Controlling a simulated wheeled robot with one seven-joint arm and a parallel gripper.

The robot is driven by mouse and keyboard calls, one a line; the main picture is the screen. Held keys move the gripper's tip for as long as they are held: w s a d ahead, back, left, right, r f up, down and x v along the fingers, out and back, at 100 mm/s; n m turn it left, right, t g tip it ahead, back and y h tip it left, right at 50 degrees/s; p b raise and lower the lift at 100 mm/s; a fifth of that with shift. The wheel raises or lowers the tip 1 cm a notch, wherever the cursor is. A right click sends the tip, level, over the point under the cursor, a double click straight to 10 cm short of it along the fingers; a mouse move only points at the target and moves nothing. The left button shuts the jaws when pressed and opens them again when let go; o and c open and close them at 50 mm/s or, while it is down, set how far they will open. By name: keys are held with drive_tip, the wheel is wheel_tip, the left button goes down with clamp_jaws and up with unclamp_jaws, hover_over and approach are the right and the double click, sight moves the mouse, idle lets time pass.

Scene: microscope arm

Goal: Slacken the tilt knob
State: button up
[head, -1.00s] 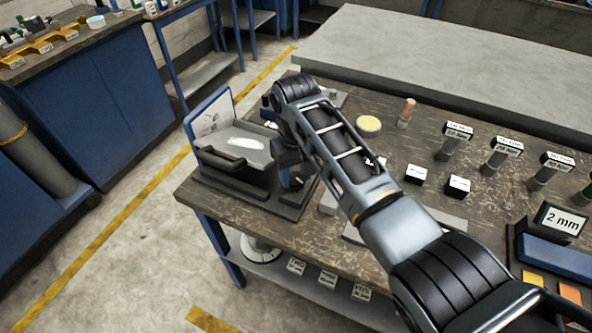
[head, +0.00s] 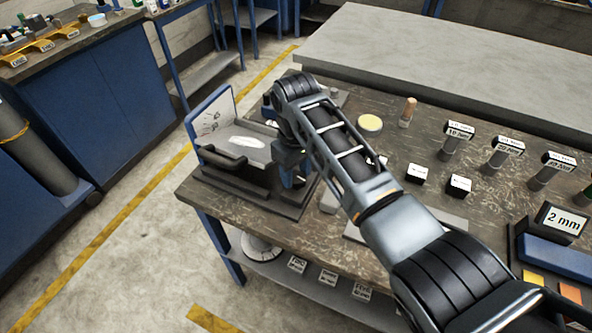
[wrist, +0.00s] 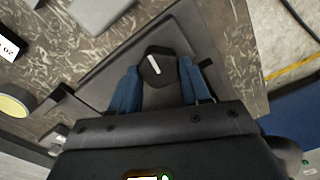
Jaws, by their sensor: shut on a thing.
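The tilt knob (wrist: 150,73) is a dark, faceted knob with a white pointer line, seen in the wrist view. The line leans slightly off the picture's vertical. My gripper (wrist: 159,80) has its two blue fingers on either side of the knob, shut on it. In the head view my gripper (head: 291,170) is at the right side of the fixture (head: 250,188), which has a dark base, a dark handle and an upright blue-edged panel (head: 211,117). My arm hides the knob there.
The brown bench (head: 320,232) holds a round yellow-topped dish (head: 369,123), small white-topped blocks (head: 417,172) and several labelled posts (head: 456,140) to the right. A sign reading 2 mm (head: 562,219) stands at far right. Open floor lies left of the bench.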

sight(296, 175)
drive_tip(key=o, duration=1.1)
drive_tip(key=shift+c, duration=0.2)
drive_tip(key=shift+r+b, duration=0.5)
drive_tip(key=shift+r, duration=3.45)
